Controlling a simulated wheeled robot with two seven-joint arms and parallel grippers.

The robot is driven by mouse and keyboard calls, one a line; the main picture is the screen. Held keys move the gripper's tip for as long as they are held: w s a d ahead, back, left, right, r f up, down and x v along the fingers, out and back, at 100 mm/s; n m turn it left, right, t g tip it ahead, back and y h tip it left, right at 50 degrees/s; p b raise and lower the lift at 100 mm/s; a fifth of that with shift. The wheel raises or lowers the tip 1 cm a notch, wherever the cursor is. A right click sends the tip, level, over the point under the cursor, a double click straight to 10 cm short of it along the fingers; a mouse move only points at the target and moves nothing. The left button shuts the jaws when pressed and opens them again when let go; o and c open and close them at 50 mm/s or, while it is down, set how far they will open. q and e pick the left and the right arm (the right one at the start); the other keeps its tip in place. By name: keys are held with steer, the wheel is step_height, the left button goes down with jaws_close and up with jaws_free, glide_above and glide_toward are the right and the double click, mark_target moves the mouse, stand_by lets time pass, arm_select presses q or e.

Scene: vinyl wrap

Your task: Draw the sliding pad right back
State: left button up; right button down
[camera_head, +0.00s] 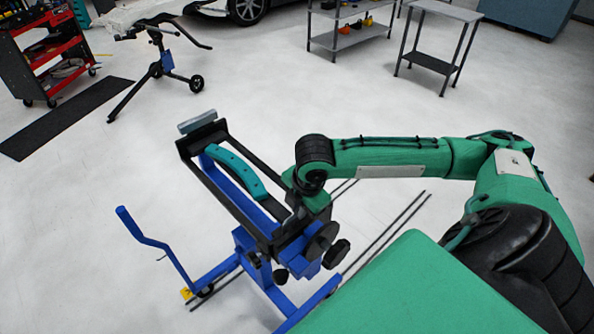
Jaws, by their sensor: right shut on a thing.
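A blue wheeled stand (254,262) carries a long black frame (187,152), tilted across the picture. A grey pad (197,121) sits across the frame's far end, and a curved teal piece (236,168) lies along its middle. My right gripper (300,196) is at the frame's near end, just beyond the near tip of the teal piece. It is shut on a part there, which appears to be the sliding pad; the gripper hides most of it. Black knobs (323,240) show just below the gripper. My left gripper is not in view.
A blue crank-shaped bar (155,242) sticks up left of the stand. A black work stand (158,62), a red tool cart (45,55), a dark mat (65,118) and metal tables (440,62) stand farther back. The floor between is clear.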

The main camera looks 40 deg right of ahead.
steer(key=c, duration=1.5)
jaws_free()
steer(key=shift+s, duration=0.35)
steer(key=s+r, duration=0.1)
steer(key=r, duration=0.8)
steer(key=s+r, duration=0.1)
steer(key=r, duration=0.3)
steer(key=shift+s+d+r, duration=0.15)
steer(key=shift+s+r, duration=0.15)
